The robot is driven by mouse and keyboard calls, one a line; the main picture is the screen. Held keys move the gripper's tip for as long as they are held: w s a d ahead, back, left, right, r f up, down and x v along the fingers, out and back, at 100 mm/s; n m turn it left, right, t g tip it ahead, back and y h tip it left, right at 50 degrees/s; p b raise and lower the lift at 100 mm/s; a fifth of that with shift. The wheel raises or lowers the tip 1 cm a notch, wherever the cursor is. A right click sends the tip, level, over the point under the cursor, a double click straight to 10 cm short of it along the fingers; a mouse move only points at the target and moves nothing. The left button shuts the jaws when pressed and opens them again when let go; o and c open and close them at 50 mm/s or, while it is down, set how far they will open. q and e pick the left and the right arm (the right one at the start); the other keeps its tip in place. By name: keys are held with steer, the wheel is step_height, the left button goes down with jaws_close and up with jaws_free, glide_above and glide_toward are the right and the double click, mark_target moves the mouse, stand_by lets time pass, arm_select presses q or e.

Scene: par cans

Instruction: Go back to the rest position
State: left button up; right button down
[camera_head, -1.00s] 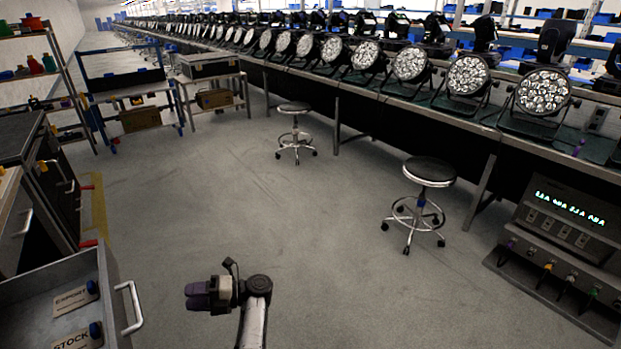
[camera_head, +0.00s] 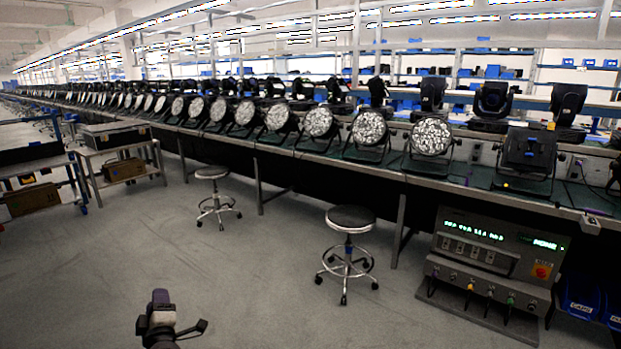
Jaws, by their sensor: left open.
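My left gripper (camera_head: 160,298) shows at the bottom left of the head view, over bare grey floor. Its dark purple-grey fingers point up in the picture, away from me. It is open and I see nothing between its fingers. It touches nothing that I can see. Most of the left arm is cut off by the bottom edge. My right gripper and arm are not in the picture.
A long bench (camera_head: 390,176) with a row of par cans (camera_head: 369,129) runs along the back. Two round stools (camera_head: 351,220) (camera_head: 211,173) stand before it. A control box (camera_head: 488,262) sits at lower right, blue bins (camera_head: 583,297) beside it. The middle floor is clear.

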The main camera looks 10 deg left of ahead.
arm_select(q)
steer(key=d+r+m+t+h, duration=0.1)
steer(key=d+r+m+h, duration=0.55)
steer(key=m+h, duration=0.2)
steer(key=s+d+r+m+g+h+p, duration=0.2)
steer(key=s+d+m+g+h+p, duration=0.1)
steer(key=s+d+m+g, duration=0.25)
steer(key=s+d+m+g+p, duration=0.1)
steer(key=s+d+m+p, duration=0.2)
steer(key=s, duration=0.6)
steer(key=s+d+m+g+p, duration=0.1)
steer(key=s+d+p, duration=0.2)
steer(key=s+p, duration=0.35)
steer(key=s+d+m+g+p, duration=0.2)
steer(key=s+d+p, duration=0.15)
steer(key=s, duration=0.75)
steer(key=s+d+f+g+p, duration=0.1)
steer(key=s+f+g+p, duration=0.25)
steer(key=s, duration=0.55)
steer(key=s+d+f+g+p, duration=0.15)
steer(key=s+p, duration=0.25)
steer(key=s, duration=0.5)
step_height(320, 180, up, 36)
steer(key=p, duration=3.7)
steer(key=shift+w+a+r+m, duration=0.25)
steer(key=shift+w+a+m, duration=0.05)
steer(key=shift+w+m, duration=0.1)
